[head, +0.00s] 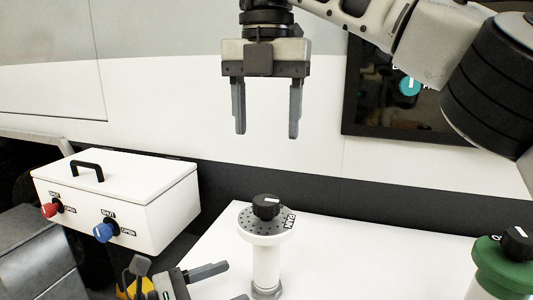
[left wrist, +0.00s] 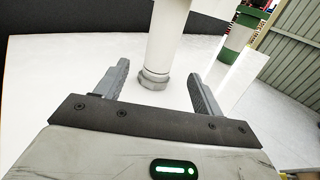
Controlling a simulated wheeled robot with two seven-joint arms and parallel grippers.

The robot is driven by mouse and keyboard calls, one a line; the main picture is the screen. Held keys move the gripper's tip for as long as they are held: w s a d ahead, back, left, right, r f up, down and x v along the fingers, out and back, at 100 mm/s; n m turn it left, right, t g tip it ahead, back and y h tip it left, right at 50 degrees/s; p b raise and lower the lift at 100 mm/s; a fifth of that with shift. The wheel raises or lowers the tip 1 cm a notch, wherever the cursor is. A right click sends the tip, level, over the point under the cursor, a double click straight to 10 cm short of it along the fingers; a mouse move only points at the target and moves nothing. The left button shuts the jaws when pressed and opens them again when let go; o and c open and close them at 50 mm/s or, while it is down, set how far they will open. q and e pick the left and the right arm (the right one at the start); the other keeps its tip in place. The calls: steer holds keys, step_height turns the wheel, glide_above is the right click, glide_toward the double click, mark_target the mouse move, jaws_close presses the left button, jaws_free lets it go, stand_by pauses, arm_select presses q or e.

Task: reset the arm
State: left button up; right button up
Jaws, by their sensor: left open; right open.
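My right gripper (head: 267,134) hangs in the upper middle of the head view, its two fingers pointing down, open and empty. It is above the white post and apart from it. My left gripper (head: 238,281) is low in the head view, partly cut off by the bottom edge. It is open, its fingers pointing right toward the white post (head: 266,262), which has a grey perforated top and a black knob (head: 266,207). In the left wrist view, the post (left wrist: 165,42) appears between the open fingers (left wrist: 160,72); I see no grip on it.
A white box (head: 120,195) with a black handle, a red knob (head: 49,210) and a blue knob (head: 104,232) stands at left. A green-topped post (head: 503,266) stands at right. A dark framed panel (head: 365,95) is on the wall. The white surface (head: 370,250) between the posts is clear.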

arm_select(q)
steer(key=shift+v, duration=0.8)
